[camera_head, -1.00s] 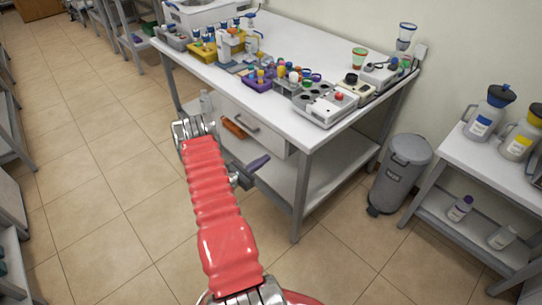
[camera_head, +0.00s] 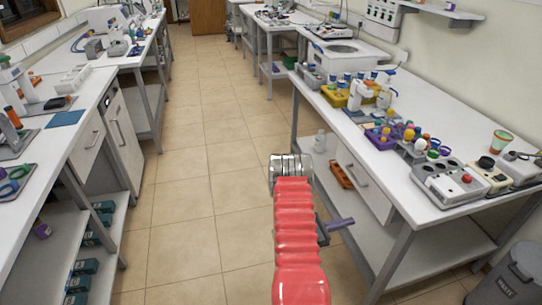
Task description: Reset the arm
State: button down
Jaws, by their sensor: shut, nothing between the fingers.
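My red arm (camera_head: 296,235) reaches up from the bottom of the view to a silver joint (camera_head: 290,168). My gripper (camera_head: 342,223), dark with a purple-grey end, shows beside the arm on its right. It is partly hidden by the arm and appears shut and empty. In the picture it overlaps the front of the white lab table (camera_head: 450,100) on the right. I cannot tell how far it is from the table.
The table bears a yellow rack (camera_head: 338,97), a purple rack (camera_head: 381,137) and a grey device (camera_head: 448,184). An orange item (camera_head: 342,175) and a pale bottle (camera_head: 320,141) are under it. A grey bin (camera_head: 512,278) stands lower right. Benches line the left; the tiled aisle (camera_head: 205,130) is clear.

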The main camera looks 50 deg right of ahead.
jog(key=s+a+f+m+g+y, duration=0.1)
jog(key=s+a+m+g+y, duration=0.2)
jog(key=s+a+m+y, duration=0.55)
jog(key=w+a+r+m+t+y, duration=0.25)
jog(key=w+a+r, duration=0.25)
jog(key=a+r, duration=0.45)
jog(key=w+a+r+m+t+y, duration=0.1)
jog(key=w+a+r+t, duration=0.4)
jog(key=a, duration=0.7)
jog(key=w+a+r+m+t+y, duration=0.1)
jog(key=w+a+r+m+t, duration=0.15)
jog(key=w+a+r, duration=0.55)
jog(key=s+a+r+n+t+y, duration=0.2)
jog(key=a+r+t, duration=0.6)
jog(key=a+r, duration=0.9)
jog(key=shift+s+a+n, duration=0.35)
jog(key=shift+s+a, duration=0.1)
jog(key=shift+a, duration=0.55)
